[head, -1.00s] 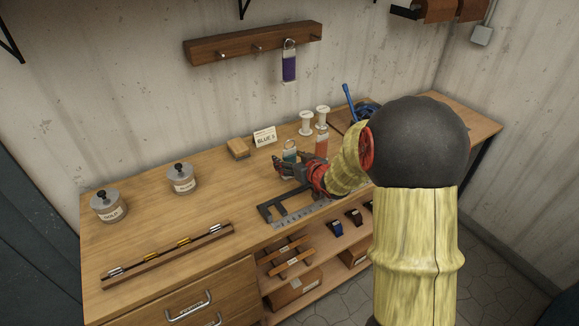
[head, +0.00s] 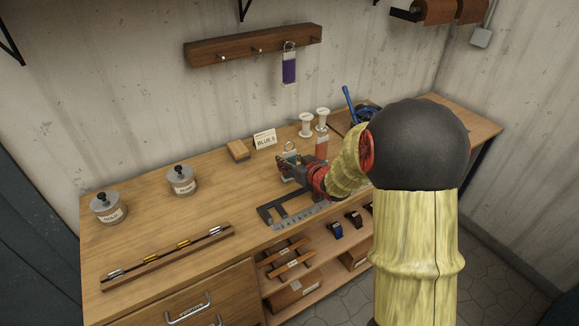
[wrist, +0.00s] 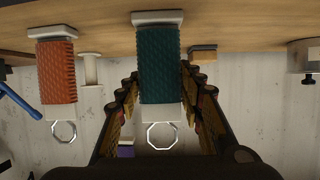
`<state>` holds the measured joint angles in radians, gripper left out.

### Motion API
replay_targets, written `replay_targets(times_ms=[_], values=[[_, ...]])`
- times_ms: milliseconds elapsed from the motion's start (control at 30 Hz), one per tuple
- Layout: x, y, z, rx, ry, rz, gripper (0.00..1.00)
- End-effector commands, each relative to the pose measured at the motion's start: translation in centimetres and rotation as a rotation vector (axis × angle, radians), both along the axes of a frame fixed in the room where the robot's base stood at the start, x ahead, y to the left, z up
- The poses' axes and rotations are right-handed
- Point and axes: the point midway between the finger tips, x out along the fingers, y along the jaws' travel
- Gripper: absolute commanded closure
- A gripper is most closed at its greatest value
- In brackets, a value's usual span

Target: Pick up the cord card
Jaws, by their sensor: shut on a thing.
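A teal cord card (wrist: 159,70) with white ends and a metal ring stands on the bench in the wrist view, between my fingers. In the head view its top and ring (head: 290,149) show above my gripper (head: 286,168), which hides its lower part. My gripper, also in the wrist view (wrist: 160,88), is shut on this teal card. An orange cord card (head: 321,146) stands just to its right in the head view and at left in the wrist view (wrist: 57,80). A purple cord card (head: 289,68) hangs from the wall rack.
The wooden bench (head: 220,210) carries two white spools (head: 306,125), a "BLUE" sign (head: 265,139), a tan block (head: 238,150) and two lidded jars (head: 181,181). A dark angled frame (head: 285,207) lies in front of my gripper. The peg rack (head: 230,45) is above.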

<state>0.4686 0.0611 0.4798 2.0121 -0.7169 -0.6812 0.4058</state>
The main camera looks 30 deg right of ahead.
Motion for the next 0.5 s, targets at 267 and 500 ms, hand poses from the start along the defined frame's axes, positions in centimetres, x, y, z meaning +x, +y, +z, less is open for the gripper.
replay_targets(times_ms=[267,500], values=[[0.0,0.0,0.5,0.0,-0.001,0.0,0.89],[0.0,0.0,3.3,-0.001,-0.003,0.0,0.89]])
